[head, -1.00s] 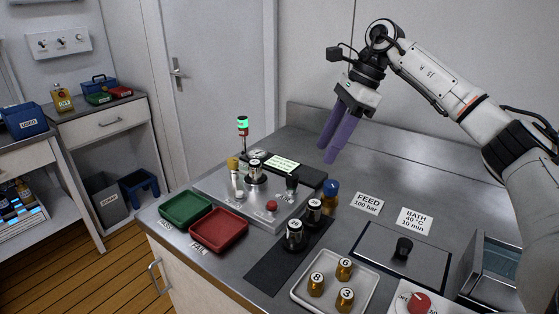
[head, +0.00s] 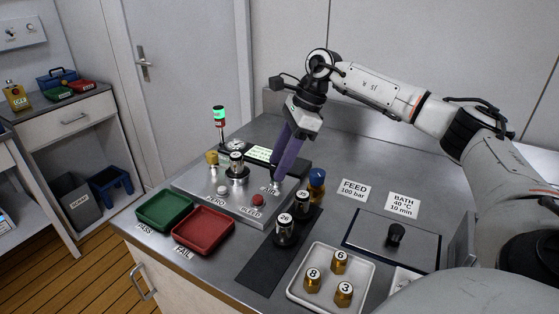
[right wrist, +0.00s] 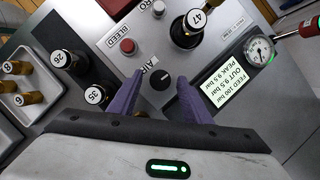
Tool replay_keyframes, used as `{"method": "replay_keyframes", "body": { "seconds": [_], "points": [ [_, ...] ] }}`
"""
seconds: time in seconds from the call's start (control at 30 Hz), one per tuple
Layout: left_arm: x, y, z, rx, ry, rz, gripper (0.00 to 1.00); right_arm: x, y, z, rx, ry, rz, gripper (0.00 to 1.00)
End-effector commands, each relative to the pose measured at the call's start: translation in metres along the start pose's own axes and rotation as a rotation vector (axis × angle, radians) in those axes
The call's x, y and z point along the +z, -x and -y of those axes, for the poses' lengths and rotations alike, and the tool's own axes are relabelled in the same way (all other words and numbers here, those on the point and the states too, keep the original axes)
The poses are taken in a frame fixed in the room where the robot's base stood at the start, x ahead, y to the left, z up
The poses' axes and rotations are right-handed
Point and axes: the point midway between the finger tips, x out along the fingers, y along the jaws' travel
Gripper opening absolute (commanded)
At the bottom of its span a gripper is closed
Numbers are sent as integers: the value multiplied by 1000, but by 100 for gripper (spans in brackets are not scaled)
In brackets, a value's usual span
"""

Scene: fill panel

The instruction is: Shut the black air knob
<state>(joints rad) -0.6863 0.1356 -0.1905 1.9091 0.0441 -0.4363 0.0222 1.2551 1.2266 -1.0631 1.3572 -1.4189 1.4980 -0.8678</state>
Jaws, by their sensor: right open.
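The black air knob (right wrist: 160,82) is on the grey fill panel (right wrist: 150,42), beside the AIR label, with a pale pointer line on top. My right gripper (head: 277,182) reaches down to the panel's right end, purple fingers open. In the right wrist view its fingertips (right wrist: 160,77) lie on either side of the knob with gaps showing. I cannot tell its exact height over the knob. In the head view the fingers mostly hide the knob. The lit display (right wrist: 222,82) reads FEED 100 bar, OUT 9.5 bar, PEAK 9.5 bar. My left gripper is out of view.
A red bleed button (head: 258,200) and a bottle marked 47 (head: 237,168) are on the panel. Bottles 26 (head: 284,230) and 35 (head: 302,204) and a blue-capped bottle (head: 316,186) stand close by. Green (head: 166,210) and red (head: 204,230) trays lie in front.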

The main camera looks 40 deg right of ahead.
Motion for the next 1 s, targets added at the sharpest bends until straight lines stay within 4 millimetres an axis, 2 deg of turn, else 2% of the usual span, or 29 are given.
{"method": "replay_keyframes", "body": {
  "seconds": [0.27, 0.5, 0.53, 0.77, 1.0],
  "points": [
    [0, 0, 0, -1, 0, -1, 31, 0, -2, 0, 1, 1, 0, 44],
    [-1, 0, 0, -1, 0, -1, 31, 0, -2, 0, 1, 1, 0, 5],
    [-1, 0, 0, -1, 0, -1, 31, 0, -2, 0, 1, 1, 0, 3],
    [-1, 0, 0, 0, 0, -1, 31, 0, -2, -1, -6, -16, 0, 3],
    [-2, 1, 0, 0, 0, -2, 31, 0, -2, -2, -46, -114, -1, 3]
  ]
}}
